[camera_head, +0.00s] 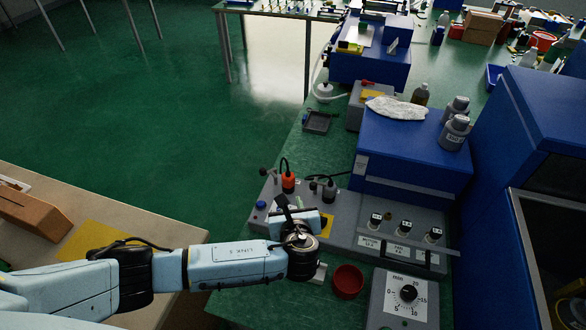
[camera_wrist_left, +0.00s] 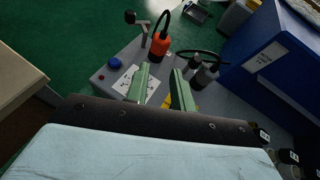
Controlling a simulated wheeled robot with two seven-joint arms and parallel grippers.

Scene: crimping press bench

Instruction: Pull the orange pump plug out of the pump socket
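The orange pump plug (camera_head: 288,182) stands upright on the grey control panel, with a black cable rising from its top. It also shows in the left wrist view (camera_wrist_left: 159,46), beyond my fingertips. The socket under it is hidden by the plug. My left gripper (camera_wrist_left: 161,70) is open, with two green fingers spread apart and nothing between them. It is over the panel, on the near side of the plug and apart from it. In the head view my wrist hides part of the fingers. My right gripper is in neither view.
A dark grey plug (camera_head: 328,191) with its own cable stands just right of the orange one. A blue button (camera_wrist_left: 114,62) and a bent lever (camera_wrist_left: 139,24) are to the left. A red bowl (camera_head: 347,281) sits near my wrist. A blue cabinet (camera_head: 412,150) rises at the right.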

